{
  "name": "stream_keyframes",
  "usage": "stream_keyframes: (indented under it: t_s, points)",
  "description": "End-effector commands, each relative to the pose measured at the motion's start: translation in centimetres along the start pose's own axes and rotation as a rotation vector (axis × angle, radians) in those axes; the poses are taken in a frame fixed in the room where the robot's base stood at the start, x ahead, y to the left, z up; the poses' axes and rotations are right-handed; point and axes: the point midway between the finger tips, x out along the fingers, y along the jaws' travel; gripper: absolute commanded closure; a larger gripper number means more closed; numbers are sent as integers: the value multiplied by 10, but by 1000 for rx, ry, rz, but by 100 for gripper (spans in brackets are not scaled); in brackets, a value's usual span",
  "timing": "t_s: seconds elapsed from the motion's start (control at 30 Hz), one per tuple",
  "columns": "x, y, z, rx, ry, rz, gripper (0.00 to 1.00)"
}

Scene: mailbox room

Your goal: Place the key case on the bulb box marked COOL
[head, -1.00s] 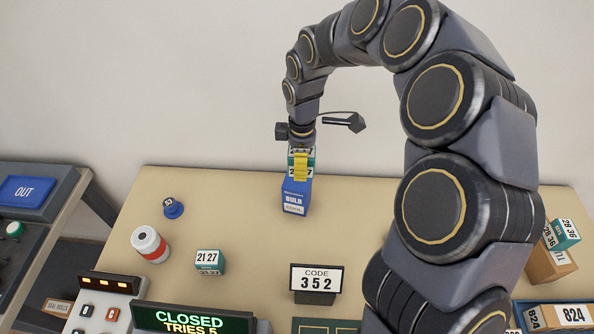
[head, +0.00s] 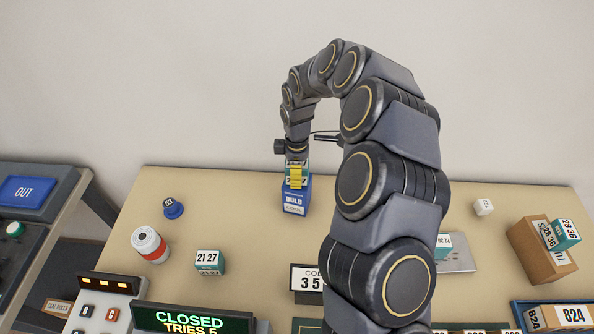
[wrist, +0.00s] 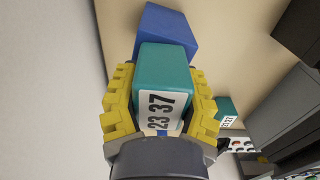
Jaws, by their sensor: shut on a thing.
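My gripper (head: 296,178) is shut on a teal key case (wrist: 164,68) with a white label reading 23 37. Yellow fingers press on both sides of the case in the wrist view. A blue bulb box (head: 295,199) stands at the back middle of the table. Its label reads BULB, but the smaller line below is too small to read. The held case is right over this box in the head view, and I cannot tell whether they touch. In the wrist view the blue box (wrist: 165,30) shows behind the case, partly hidden by it.
A teal case marked 21 27 (head: 209,262), a red and white can (head: 149,245) and a blue knob-like piece (head: 173,208) stand to the left. A code sign (head: 304,278) stands in front. A cardboard box (head: 535,255) is at the right. My arm hides part of the middle.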

Motion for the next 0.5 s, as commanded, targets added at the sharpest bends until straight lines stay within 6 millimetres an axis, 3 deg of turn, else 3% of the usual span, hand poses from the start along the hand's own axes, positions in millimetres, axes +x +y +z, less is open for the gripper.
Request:
stream_keyframes:
  t_s: [0.07,0.1,0.13,0.17,0.5]
  points:
    - [3,0,0,0,-1,-1,91]
    - [3,0,0,0,-1,-1,49]
    - [3,0,0,0,-1,-1,36]
    - [3,0,0,0,-1,-1,31]
    - [1,0,0,0,0,0,31]
